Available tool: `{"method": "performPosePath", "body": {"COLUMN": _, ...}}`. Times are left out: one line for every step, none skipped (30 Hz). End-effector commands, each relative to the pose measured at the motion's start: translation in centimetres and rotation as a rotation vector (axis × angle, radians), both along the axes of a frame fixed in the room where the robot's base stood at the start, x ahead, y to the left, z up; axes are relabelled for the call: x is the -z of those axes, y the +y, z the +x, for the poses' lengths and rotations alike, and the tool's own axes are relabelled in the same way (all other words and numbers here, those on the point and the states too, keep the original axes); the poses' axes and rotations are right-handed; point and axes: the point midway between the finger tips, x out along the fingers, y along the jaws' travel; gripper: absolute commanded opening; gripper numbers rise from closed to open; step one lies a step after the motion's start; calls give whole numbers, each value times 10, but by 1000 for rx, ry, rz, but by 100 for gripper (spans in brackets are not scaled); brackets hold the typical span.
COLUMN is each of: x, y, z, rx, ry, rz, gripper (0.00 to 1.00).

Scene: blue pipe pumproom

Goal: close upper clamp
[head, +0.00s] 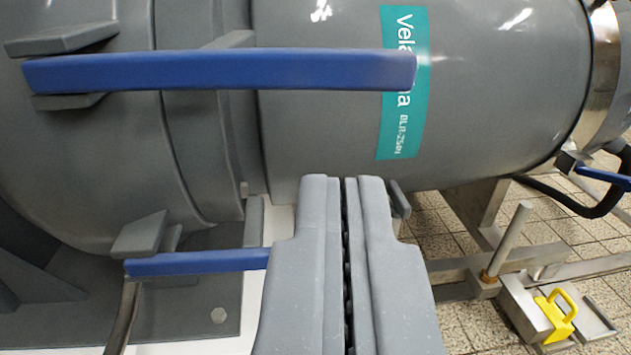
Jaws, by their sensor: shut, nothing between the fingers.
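The upper clamp has a long blue lever (220,70) that lies roughly level across the grey cylindrical housing, with its left end at a grey bracket (62,42). A lower clamp with a blue lever (195,262) sits below it, at another grey bracket (138,236); the right part of this lever is hidden behind my gripper. My gripper (343,182) is shut and empty. Its tips show below the upper lever's right half, apart from it in the picture. I cannot tell the depth gap between them.
The grey housing (490,80) with a teal label (402,130) fills the upper picture. At right are a blue handle (605,178), a black hose (575,203), a metal frame with a post (508,240) and a yellow handle (557,316). Tiled floor (450,220) shows below.

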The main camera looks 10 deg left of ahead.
Motion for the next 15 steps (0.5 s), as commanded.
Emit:
{"method": "performPosePath", "body": {"x": 1, "y": 2, "z": 7, "rx": -1, "ry": -1, "rz": -2, "gripper": 0}}
{"method": "performPosePath", "body": {"x": 1, "y": 3, "z": 11, "rx": -2, "ry": -2, "rz": -3, "gripper": 0}}
{"method": "performPosePath", "body": {"x": 1, "y": 3, "z": 17, "rx": -2, "ry": -1, "rz": -3, "gripper": 0}}
{"method": "performPosePath", "body": {"x": 1, "y": 4, "z": 21, "rx": -2, "ry": -1, "rz": -3, "gripper": 0}}
{"method": "performPosePath", "body": {"x": 1, "y": 4, "z": 26, "rx": 0, "ry": -1, "rz": -3, "gripper": 0}}
{"method": "performPosePath", "body": {"x": 1, "y": 5, "z": 32, "rx": 1, "ry": -1, "rz": -4, "gripper": 0}}
{"method": "performPosePath", "body": {"x": 1, "y": 6, "z": 36, "rx": 0, "ry": -1, "rz": -4, "gripper": 0}}
{"method": "performPosePath", "body": {"x": 1, "y": 6, "z": 41, "rx": 0, "ry": -1, "rz": -4, "gripper": 0}}
{"method": "performPosePath", "body": {"x": 2, "y": 8, "z": 48, "rx": -1, "ry": -1, "rz": -4, "gripper": 0}}
{"method": "performPosePath", "body": {"x": 2, "y": 8, "z": 52, "rx": 0, "ry": -1, "rz": -5, "gripper": 0}}
{"method": "performPosePath", "body": {"x": 2, "y": 9, "z": 57, "rx": 0, "ry": -1, "rz": -4, "gripper": 0}}
{"method": "performPosePath", "body": {"x": 1, "y": 11, "z": 63, "rx": 0, "ry": -1, "rz": -3, "gripper": 0}}
{"method": "performPosePath", "body": {"x": 2, "y": 11, "z": 69, "rx": 0, "ry": -1, "rz": -3, "gripper": 0}}
{"method": "performPosePath", "body": {"x": 2, "y": 12, "z": 74, "rx": 1, "ry": -1, "rz": -3, "gripper": 0}}
{"method": "performPosePath", "body": {"x": 2, "y": 13, "z": 80, "rx": 2, "ry": 0, "rz": -2, "gripper": 0}}
